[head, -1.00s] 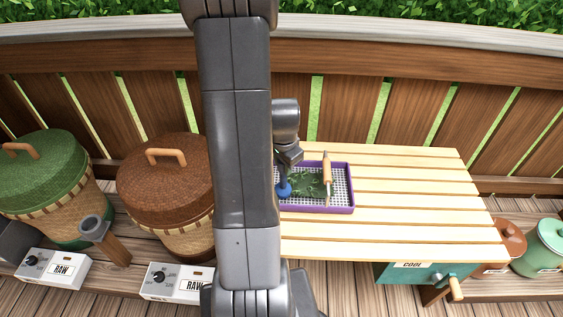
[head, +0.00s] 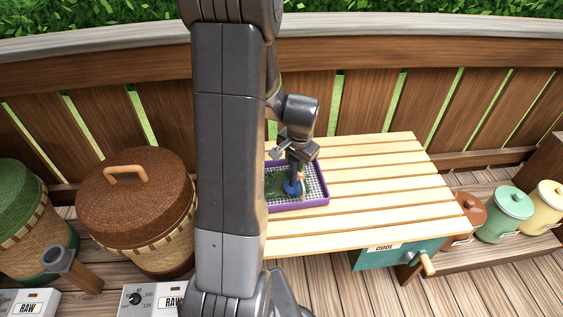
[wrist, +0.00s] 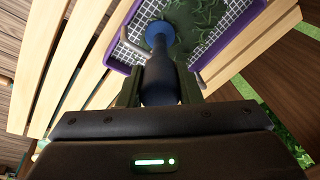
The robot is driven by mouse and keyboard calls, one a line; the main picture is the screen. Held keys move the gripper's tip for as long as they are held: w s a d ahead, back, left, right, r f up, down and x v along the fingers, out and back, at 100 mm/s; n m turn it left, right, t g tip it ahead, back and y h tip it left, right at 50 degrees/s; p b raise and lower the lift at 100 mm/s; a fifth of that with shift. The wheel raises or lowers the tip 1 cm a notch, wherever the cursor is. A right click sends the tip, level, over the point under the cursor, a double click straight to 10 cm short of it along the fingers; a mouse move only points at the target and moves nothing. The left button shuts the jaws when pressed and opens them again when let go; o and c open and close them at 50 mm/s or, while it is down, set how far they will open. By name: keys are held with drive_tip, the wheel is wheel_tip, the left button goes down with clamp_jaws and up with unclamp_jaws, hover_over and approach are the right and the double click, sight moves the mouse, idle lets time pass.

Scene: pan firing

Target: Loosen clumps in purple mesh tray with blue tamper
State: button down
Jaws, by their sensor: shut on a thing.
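The purple mesh tray (head: 300,206) sits on the slatted wooden table, its left part hidden behind my arm in the head view. Dark green leaves (head: 274,184) lie on its white mesh. My gripper (head: 298,160) is shut on the blue tamper (head: 293,187), which it holds over the tray with the round foot down at the leaves. In the wrist view the tamper (wrist: 160,78) stands between the fingers, its foot among the leaves (wrist: 203,18), near the purple rim (wrist: 238,42). I cannot tell whether the foot touches the mesh.
The slatted table (head: 385,190) is clear right of the tray. A brown lidded basket (head: 135,205) and a green one (head: 25,205) stand at left. A teal "COOL" box (head: 385,257) is below the table. Coloured canisters (head: 505,215) stand at right. A fence runs behind.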

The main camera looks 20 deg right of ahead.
drive_tip(key=w+d, duration=0.3)
drive_tip(key=d, duration=0.2)
drive_tip(key=w+a, duration=0.2)
drive_tip(key=a, duration=0.7)
drive_tip(key=w+a, duration=0.2)
drive_tip(key=a, duration=0.8)
drive_tip(key=w+d+r+p, duration=0.1)
drive_tip(key=w+r+p, duration=0.2)
drive_tip(key=r, duration=0.3)
drive_tip(key=shift+d+r+p, duration=0.4)
drive_tip(key=shift+p, duration=0.2)
drive_tip(key=shift+w, duration=0.1)
